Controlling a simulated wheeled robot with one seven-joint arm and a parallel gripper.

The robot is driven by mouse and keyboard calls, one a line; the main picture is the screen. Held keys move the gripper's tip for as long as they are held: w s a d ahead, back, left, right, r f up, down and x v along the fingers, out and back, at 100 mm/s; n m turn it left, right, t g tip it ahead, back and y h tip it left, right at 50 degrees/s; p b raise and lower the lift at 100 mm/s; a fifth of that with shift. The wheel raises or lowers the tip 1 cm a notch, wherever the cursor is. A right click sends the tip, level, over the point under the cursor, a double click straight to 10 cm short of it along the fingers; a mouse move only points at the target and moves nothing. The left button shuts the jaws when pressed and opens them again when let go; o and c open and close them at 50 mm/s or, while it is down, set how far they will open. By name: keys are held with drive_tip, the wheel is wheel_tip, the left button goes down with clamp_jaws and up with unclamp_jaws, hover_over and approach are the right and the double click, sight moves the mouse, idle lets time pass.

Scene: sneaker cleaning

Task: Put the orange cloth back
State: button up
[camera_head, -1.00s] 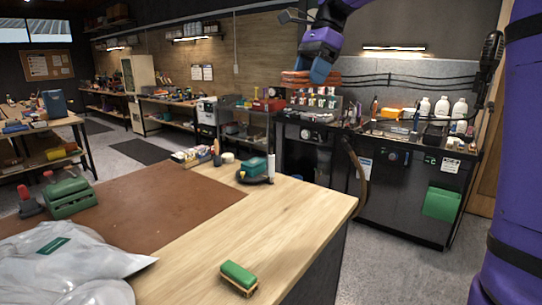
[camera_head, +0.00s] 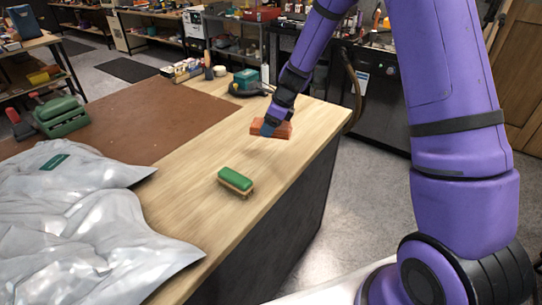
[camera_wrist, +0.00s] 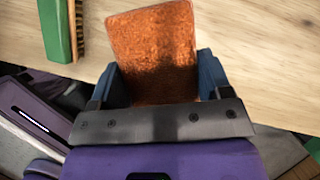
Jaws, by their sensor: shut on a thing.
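The orange cloth (camera_head: 272,129) is a folded, flat block in my gripper (camera_head: 270,124), over the right edge of the wooden tabletop. In the wrist view the cloth (camera_wrist: 155,50) sits between the two blue fingers of my gripper (camera_wrist: 160,82), its far end sticking out past the fingertips. My gripper is shut on the cloth. I cannot tell whether the cloth touches the table. The wooden table (camera_head: 200,215) has bare wood around and below the cloth.
A green-backed brush (camera_head: 236,181) lies on the table, left of and nearer than the cloth. A teal tool (camera_head: 246,82) stands behind the cloth. Silver bags (camera_head: 90,230) cover the near left, and a brown mat (camera_head: 150,115) lies beyond them.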

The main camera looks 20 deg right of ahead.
sight(284, 125)
wheel_tip(284, 125, down, 10)
drive_tip(key=shift+f, duration=0.1)
idle(0.4)
drive_tip(key=o, duration=0.9)
drive_tip(key=shift+f, duration=0.1)
drive_tip(key=v, duration=1.2)
drive_tip(key=shift+r, duration=0.3)
